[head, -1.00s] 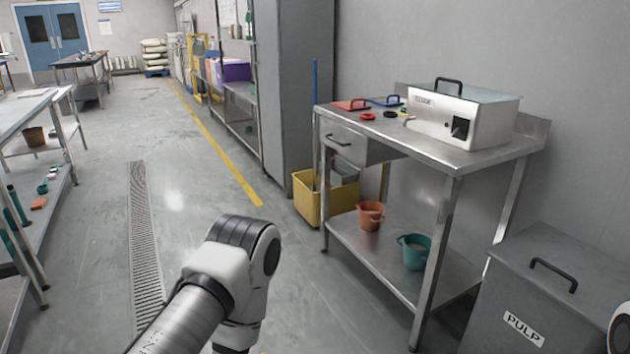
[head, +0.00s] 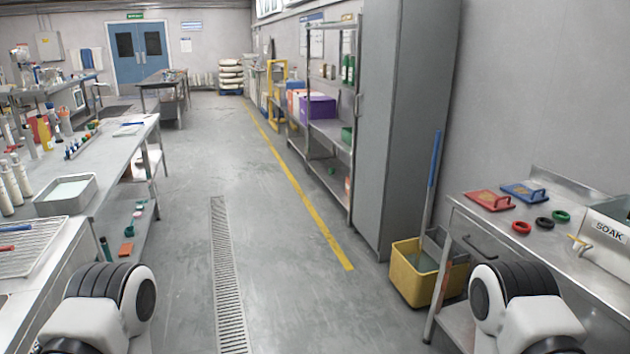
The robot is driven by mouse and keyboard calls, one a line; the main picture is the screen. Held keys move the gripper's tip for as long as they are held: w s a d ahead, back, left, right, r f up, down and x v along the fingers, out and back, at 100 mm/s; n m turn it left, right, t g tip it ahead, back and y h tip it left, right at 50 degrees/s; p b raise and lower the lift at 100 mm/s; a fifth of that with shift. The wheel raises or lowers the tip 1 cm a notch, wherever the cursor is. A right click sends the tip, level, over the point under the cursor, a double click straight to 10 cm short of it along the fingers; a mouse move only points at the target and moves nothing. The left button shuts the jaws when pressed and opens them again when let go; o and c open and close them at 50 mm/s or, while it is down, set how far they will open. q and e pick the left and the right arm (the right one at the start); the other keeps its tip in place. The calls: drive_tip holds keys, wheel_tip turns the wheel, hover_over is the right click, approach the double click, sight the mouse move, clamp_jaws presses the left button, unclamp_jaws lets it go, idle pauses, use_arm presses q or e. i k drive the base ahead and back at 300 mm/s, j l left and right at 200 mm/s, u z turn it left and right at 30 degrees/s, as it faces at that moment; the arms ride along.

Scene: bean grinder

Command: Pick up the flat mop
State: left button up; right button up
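A long handle, blue at the top and grey below (head: 434,160), leans upright at the yellow bucket (head: 408,283), between the tall grey cabinet and the steel bench on the right. It looks like the mop's handle. Its lower end goes down behind or into the bucket, and no mop head can be made out. The bucket stands on the floor with a grey wringer-like insert on its right side. Only links of my two arms show, at the bottom left and bottom right. Both grippers are out of view.
The right bench (head: 485,215) holds red and blue lidded plates, several coloured rings and a SOAK box (head: 610,228). A tall grey cabinet (head: 405,130) stands behind the bucket. A cluttered steel table (head: 110,175) is on the left. The floor aisle (head: 285,290) between is clear.

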sight(438, 135)
drive_tip(key=i+j+u, duration=0.15)
drive_tip(key=i, duration=0.25)
drive_tip(key=i+j+u, duration=0.15)
drive_tip(key=i, duration=0.25)
drive_tip(key=i+j+u, duration=0.2)
drive_tip(key=i, duration=0.25)
